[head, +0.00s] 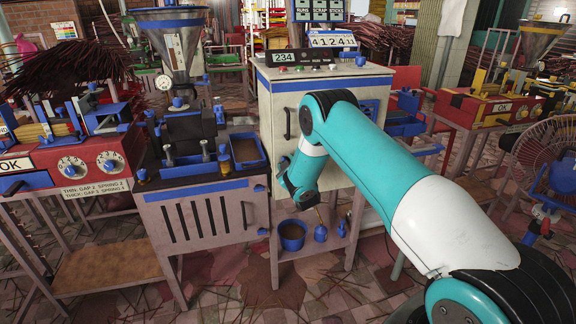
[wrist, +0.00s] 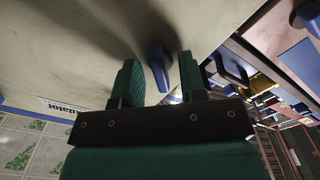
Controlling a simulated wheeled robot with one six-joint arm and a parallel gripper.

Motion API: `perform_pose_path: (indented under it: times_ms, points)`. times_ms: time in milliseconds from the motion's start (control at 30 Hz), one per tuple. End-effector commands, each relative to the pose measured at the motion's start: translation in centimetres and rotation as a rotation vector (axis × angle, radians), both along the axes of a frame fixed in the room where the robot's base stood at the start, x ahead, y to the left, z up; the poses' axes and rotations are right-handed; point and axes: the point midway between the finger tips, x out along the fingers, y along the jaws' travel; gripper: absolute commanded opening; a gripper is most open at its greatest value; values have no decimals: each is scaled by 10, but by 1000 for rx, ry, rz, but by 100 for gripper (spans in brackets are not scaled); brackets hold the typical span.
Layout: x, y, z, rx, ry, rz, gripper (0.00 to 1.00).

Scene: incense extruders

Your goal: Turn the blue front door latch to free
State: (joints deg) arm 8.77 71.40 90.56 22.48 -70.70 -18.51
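The blue latch (wrist: 157,62) shows in the wrist view as a small elongated handle on a cream door panel (wrist: 80,45). My gripper (wrist: 160,78) has its two dark green fingers apart, one on each side of the latch. Small gaps show beside the latch, so the fingers do not look closed on it. In the head view my gripper (head: 298,192) is low at the front of the cream cabinet (head: 277,120). My arm hides part of that cabinet front, and I cannot make out the latch there.
A dark door handle (head: 287,122) is on the cabinet front. Below, a blue bucket (head: 292,236) and a blue bottle (head: 321,233) stand on a low shelf. A fan (head: 545,160) stands at right.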

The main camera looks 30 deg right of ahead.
Motion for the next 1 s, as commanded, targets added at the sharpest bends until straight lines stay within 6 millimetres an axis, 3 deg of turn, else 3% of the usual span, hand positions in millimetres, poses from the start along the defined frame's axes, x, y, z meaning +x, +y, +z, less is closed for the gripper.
perform_pose_path:
  times_ms: [267, 1000]
  points:
    - [-7, 2, -3, 2, 3, -2, 38]
    - [-90, 26, -10, -2, 2, 2, 38]
